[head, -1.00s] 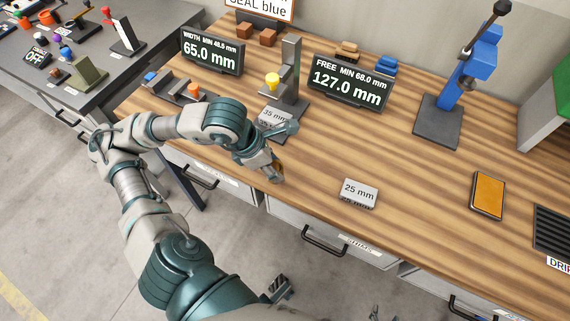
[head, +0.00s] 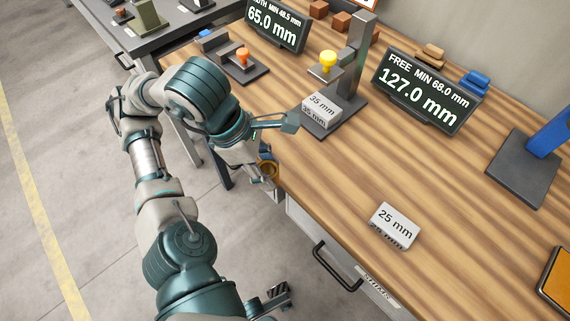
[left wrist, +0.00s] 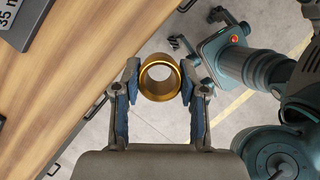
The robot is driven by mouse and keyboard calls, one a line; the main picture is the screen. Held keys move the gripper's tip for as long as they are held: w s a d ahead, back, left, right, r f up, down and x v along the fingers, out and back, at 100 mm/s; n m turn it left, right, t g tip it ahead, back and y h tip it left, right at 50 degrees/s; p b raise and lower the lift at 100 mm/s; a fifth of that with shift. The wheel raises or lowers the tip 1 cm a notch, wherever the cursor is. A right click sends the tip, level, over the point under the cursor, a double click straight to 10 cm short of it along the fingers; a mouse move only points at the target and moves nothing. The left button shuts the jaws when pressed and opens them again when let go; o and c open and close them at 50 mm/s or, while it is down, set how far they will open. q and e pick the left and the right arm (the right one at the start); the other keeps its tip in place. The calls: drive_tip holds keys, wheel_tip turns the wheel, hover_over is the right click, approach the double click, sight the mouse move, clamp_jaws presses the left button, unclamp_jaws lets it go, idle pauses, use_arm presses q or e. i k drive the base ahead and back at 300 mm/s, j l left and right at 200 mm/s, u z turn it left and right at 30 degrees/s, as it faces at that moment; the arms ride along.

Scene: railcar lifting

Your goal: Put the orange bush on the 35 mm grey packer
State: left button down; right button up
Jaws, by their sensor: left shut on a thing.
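The orange bush (head: 268,169) is a short, golden-orange hollow ring. My left gripper (head: 265,174) is shut on it and holds it by the table's front edge. In the left wrist view the bush (left wrist: 159,95) sits between the two fingers of the gripper (left wrist: 160,84), its bore facing the camera. The 35 mm grey packer (head: 320,109) is a labelled block at the dark base of an upright stand, up and right of the bush and apart from it. My left forearm hides nothing of the packer. My right gripper is not clearly visible.
A yellow-topped plunger (head: 328,61) on the stand (head: 357,60) is just above the packer. A 25 mm packer (head: 395,225) lies nearer the front edge. The 127.0 mm display (head: 427,88) stands behind. The wooden table (head: 375,160) is clear between them.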

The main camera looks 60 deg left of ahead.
sight(322, 106)
drive_tip(key=k, duration=1)
